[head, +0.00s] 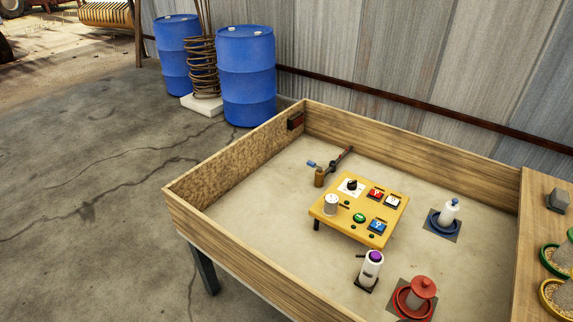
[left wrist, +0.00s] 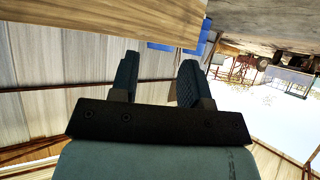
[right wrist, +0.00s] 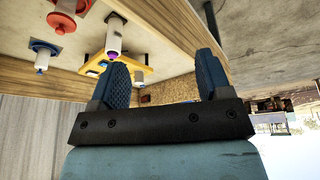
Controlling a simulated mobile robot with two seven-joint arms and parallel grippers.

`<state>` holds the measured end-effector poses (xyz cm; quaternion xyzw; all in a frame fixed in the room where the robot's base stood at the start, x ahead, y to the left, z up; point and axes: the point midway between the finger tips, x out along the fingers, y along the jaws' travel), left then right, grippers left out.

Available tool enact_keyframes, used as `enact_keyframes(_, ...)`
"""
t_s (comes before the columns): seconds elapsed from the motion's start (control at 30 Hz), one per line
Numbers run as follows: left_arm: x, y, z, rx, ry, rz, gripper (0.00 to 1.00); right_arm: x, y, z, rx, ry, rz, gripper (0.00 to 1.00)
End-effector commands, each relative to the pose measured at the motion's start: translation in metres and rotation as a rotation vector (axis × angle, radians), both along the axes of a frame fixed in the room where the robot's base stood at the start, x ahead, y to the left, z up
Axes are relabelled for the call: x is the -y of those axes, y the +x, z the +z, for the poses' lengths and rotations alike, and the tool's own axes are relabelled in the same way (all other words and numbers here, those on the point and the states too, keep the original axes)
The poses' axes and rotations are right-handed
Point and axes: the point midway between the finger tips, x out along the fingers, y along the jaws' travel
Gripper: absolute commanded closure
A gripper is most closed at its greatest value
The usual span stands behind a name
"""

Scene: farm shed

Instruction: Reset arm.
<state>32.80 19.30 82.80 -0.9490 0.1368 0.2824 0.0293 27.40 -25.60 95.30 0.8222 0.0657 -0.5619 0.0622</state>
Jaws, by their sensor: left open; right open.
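In the left wrist view my left gripper (left wrist: 158,80) is open and empty, its two dark fingers apart. In the right wrist view my right gripper (right wrist: 160,82) is open and empty, its fingers spread wide. Neither gripper nor arm shows in the head view. The yellow board (head: 335,217) with buttons and a black knob stands inside the wooden-walled box table (head: 235,230). It also shows in the right wrist view (right wrist: 128,72), beyond the fingers. Neither gripper touches anything.
In the box stand a white bottle with purple top (head: 372,264), a red feeder (head: 416,295) and a blue-based drinker (head: 447,215). A side shelf (head: 535,225) at right holds more feeders. Blue barrels (head: 246,75) stand by the wall. The concrete floor (head: 90,200) at left is clear.

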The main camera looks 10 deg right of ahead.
Motion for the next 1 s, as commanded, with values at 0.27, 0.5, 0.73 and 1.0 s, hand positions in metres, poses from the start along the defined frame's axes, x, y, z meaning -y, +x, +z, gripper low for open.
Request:
enact_keyframes(0.27,0.005,0.005,-0.044,0.013,-0.017,-0.002,0.57,-0.02,0.026,-0.081,0.164,0.057,0.033,0.29)
enact_keyframes(0.5,0.01,0.01,-0.088,0.029,-0.035,-0.005,0.57,-0.047,0.05,-0.165,0.377,0.138,0.069,0.29)
enact_keyframes(0.73,0.014,0.013,-0.111,0.047,-0.053,-0.007,0.57,-0.068,0.063,-0.218,0.551,0.209,0.089,0.29)
enact_keyframes(1.0,0.019,0.014,-0.089,0.055,-0.066,-0.014,0.57,-0.08,0.067,-0.217,0.661,0.251,0.097,0.29)
